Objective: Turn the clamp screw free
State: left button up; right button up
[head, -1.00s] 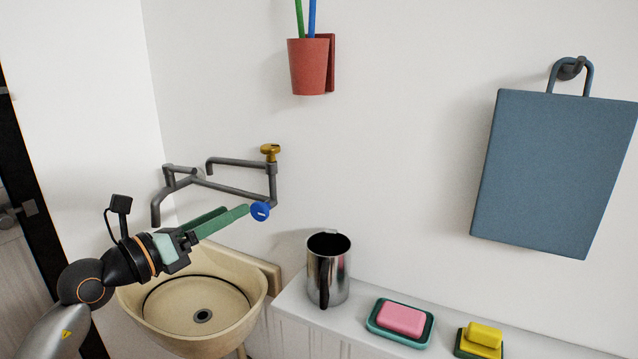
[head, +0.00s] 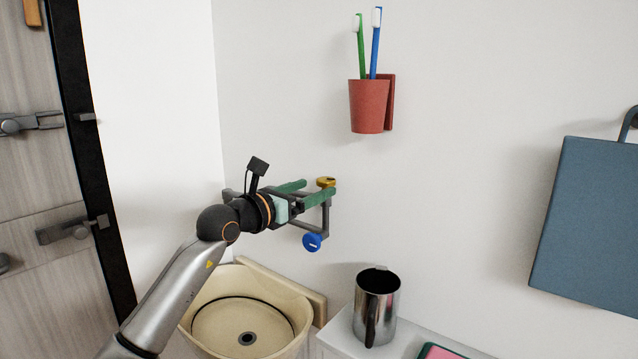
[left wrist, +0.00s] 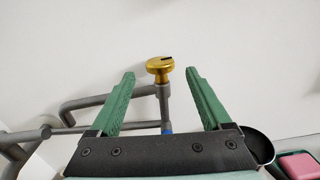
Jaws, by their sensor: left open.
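No part is plainly a clamp screw. A yellow round knob (head: 326,182) tops a grey wall pipe (head: 325,217), and a blue round knob (head: 312,242) sits lower on it. My left gripper (head: 319,189) has two green fingers, open and empty, at the yellow knob's height. In the left wrist view the yellow knob (left wrist: 160,69) shows upright, with a dark slot, between the fingertips (left wrist: 160,74). No contact shows there. The left gripper hides part of the pipe in the head view. My right gripper is not in view.
A beige basin (head: 250,325) is below. A metal jug (head: 377,305) stands on the white ledge (head: 340,340) at right. A red cup (head: 368,107) with two toothbrushes hangs above. A blue board (head: 590,225) hangs at right. The wall between is clear.

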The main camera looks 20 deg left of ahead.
aim_at(326, 186)
pick_arm(q)
jog(key=x, duration=0.3)
jog(key=shift+s, duration=0.1)
jog(key=shift+c, duration=0.4)
grip_shut()
dwell(0.5)
